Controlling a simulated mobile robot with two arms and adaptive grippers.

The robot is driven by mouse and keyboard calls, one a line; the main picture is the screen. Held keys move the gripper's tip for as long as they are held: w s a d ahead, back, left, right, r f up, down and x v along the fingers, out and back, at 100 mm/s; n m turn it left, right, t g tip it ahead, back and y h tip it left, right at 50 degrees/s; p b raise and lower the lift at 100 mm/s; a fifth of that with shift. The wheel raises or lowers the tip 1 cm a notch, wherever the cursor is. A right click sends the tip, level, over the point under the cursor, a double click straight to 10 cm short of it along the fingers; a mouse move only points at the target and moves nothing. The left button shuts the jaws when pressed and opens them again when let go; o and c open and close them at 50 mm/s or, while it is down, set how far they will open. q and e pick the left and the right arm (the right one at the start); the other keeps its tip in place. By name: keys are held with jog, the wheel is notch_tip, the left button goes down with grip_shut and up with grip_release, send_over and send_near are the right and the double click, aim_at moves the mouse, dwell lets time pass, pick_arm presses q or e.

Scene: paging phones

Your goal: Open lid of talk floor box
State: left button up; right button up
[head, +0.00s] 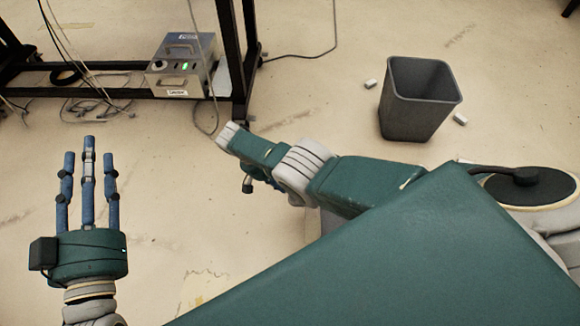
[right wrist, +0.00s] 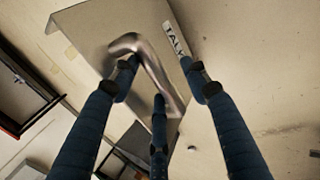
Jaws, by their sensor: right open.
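In the right wrist view a grey metal lid (right wrist: 90,28) with a label (right wrist: 176,40) reading "TALK" fills the upper middle. A curved metal handle (right wrist: 150,62) stands out from it. The blue fingers of my right gripper (right wrist: 160,82) are open around the handle; I cannot tell whether they touch it. In the head view my right arm hides nearly all of this box; a grey piece (head: 328,221) shows below the forearm. My left gripper (head: 89,165) is open and empty, its fingers stretched out over bare floor.
The floor between is mostly clear.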

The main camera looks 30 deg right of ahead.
jog(key=shift+a, duration=0.3)
jog(key=v, duration=1.1)
jog(key=shift+w+r, duration=0.2)
jog(key=shift+r, duration=0.2)
